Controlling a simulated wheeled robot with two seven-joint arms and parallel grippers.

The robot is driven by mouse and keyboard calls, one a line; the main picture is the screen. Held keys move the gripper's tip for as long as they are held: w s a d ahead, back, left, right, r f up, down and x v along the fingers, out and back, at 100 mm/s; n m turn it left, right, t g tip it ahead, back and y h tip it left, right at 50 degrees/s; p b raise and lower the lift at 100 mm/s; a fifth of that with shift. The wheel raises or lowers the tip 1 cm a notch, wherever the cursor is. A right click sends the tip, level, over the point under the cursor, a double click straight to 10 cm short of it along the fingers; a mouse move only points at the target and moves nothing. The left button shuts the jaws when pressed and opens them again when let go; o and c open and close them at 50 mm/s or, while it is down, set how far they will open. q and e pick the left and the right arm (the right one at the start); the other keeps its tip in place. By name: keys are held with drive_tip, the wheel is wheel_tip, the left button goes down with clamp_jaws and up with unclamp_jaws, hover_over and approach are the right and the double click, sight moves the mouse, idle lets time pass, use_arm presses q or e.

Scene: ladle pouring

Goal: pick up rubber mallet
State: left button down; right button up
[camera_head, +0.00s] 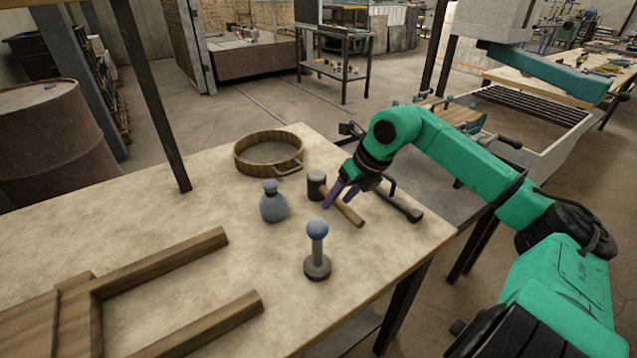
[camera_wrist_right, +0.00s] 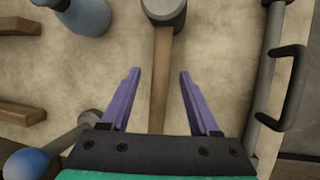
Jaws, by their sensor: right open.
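The rubber mallet (camera_head: 317,184) lies on the table, with a dark cylindrical head and a wooden handle that runs toward the lower right. In the right wrist view its head (camera_wrist_right: 165,10) is at the top and its handle runs down between the fingers. My right gripper (camera_head: 342,195) is open above the mallet handle, one purple finger on each side of it. The right gripper's fingers also show in the right wrist view (camera_wrist_right: 158,82). I cannot tell how high the fingers are above the table. My left gripper is not in view.
A blue-grey bottle (camera_head: 273,206) stands left of the mallet, and a blue-knobbed stand (camera_head: 317,254) is in front. A round wooden sieve (camera_head: 240,165) is behind. A dark bar handle (camera_head: 400,204) lies close on the right, near the table edge. A wooden frame (camera_head: 160,262) is front left.

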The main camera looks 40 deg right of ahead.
drive_tip(key=shift+x, duration=0.95)
drive_tip(key=shift+f+b, duration=0.3)
drive_tip(key=shift+b, duration=0.05)
drive_tip(key=shift+w+r, duration=0.1)
clamp_jaws()
